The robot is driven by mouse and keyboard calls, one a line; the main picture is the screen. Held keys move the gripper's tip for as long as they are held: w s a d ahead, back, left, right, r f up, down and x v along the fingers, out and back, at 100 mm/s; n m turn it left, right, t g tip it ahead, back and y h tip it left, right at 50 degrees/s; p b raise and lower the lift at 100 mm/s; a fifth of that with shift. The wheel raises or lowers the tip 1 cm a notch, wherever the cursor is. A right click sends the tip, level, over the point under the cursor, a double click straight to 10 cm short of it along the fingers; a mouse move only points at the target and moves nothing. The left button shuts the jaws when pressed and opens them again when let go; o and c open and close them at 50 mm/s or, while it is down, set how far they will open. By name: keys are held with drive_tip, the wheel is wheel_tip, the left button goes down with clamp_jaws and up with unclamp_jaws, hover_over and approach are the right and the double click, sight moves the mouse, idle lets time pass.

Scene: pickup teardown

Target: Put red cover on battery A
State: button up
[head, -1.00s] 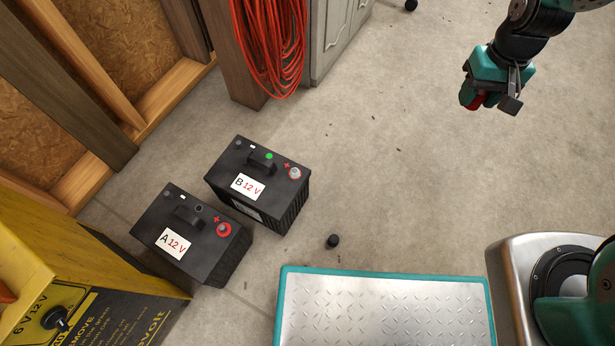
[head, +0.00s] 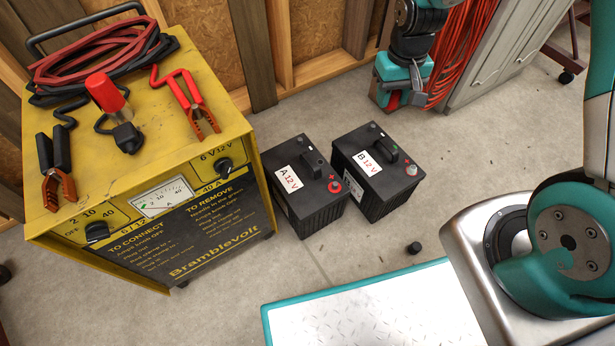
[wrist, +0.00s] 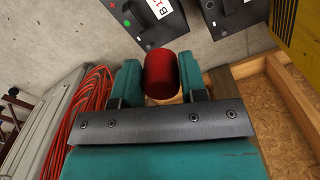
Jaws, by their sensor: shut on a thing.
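Battery A (head: 318,213) is a black box on the floor with a white "A 12 V" label and a red ring around its plus post (head: 334,187). Battery B (head: 385,192) stands just right of it, with a bare grey plus post. My gripper (head: 392,98) is raised near the back wall, above and beyond battery B in the head view. It is shut on the red cover (wrist: 161,75), a small red cylinder gripped between both fingers in the wrist view. In the head view the cover is mostly hidden. Battery B (wrist: 147,18) also shows in the wrist view.
A yellow charger (head: 140,170) with cables and clamps on top stands close left of battery A. A small black cap (head: 414,248) lies on the floor. A teal-edged plate (head: 370,310) is in front. Red cable coils (head: 452,60) hang beside a grey cabinet (head: 510,45).

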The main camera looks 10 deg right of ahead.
drive_tip(key=a+f+m+b, duration=0.1)
drive_tip(key=a+f, duration=0.1)
drive_tip(key=f, duration=0.2)
drive_tip(key=a+f+m+b, duration=0.1)
drive_tip(key=a+f, duration=0.1)
drive_tip(key=f, duration=0.1)
drive_tip(key=a+f+m+b, duration=0.1)
drive_tip(key=a+f+b, duration=0.1)
drive_tip(key=f, duration=0.2)
drive_tip(key=shift+a+f+m, duration=0.15)
drive_tip(key=shift+f+m, duration=0.2)
drive_tip(key=shift+m, duration=0.05)
drive_tip(key=m+b, duration=0.3)
drive_tip(key=m, duration=0.1)
hover_over(334, 185)
wheel_tip(334, 185, down, 10)
drive_tip(key=shift+r, duration=0.1)
wheel_tip(334, 185, down, 5)
drive_tip(key=b, duration=0.4)
drive_tip(key=shift+b, duration=0.3)
drive_tip(key=shift+c, duration=0.6)
drive_tip(key=shift+r+p, duration=0.1)
drive_tip(key=shift+p, duration=0.25)
drive_tip(key=shift+s+f+b, duration=0.1)
drive_tip(key=shift+f+b, duration=0.35)
drive_tip(key=shift+f, duration=0.45)
drive_tip(key=o, duration=1)
drive_tip(key=shift+o, duration=0.2)
